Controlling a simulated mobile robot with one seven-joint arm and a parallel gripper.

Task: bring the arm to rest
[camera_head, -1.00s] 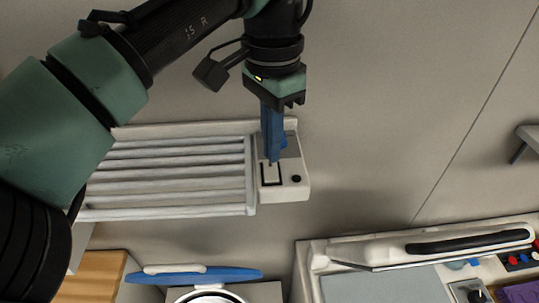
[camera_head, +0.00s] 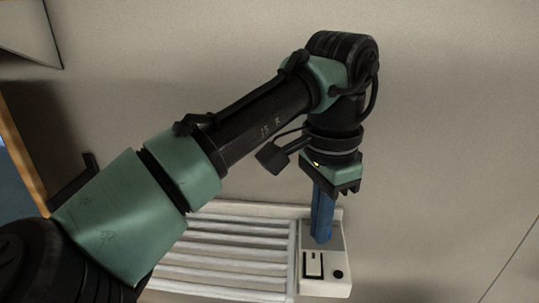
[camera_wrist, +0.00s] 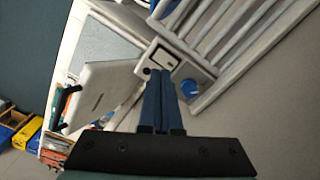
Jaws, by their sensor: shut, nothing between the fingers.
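My gripper (camera_head: 320,241) hangs down from my raised arm in the head view. Its two blue fingers are shut together with nothing between them. The fingertips are in front of a small pale control box (camera_head: 335,289) at the right end of a slatted white radiator-like unit (camera_head: 220,254). The box has a pale switch in a dark frame (camera_head: 313,266) and a dark round knob (camera_head: 338,274). In the wrist view the blue fingers (camera_wrist: 158,74) point at the box, near its switch (camera_wrist: 163,58). I cannot tell the gap between fingertips and box.
The wall (camera_head: 440,150) to the right of my arm is bare. A dark bracket-like thing (camera_head: 75,183) is at the left. The wrist view shows a pale hinged panel (camera_wrist: 103,90) and coloured bins (camera_wrist: 20,133) at the left.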

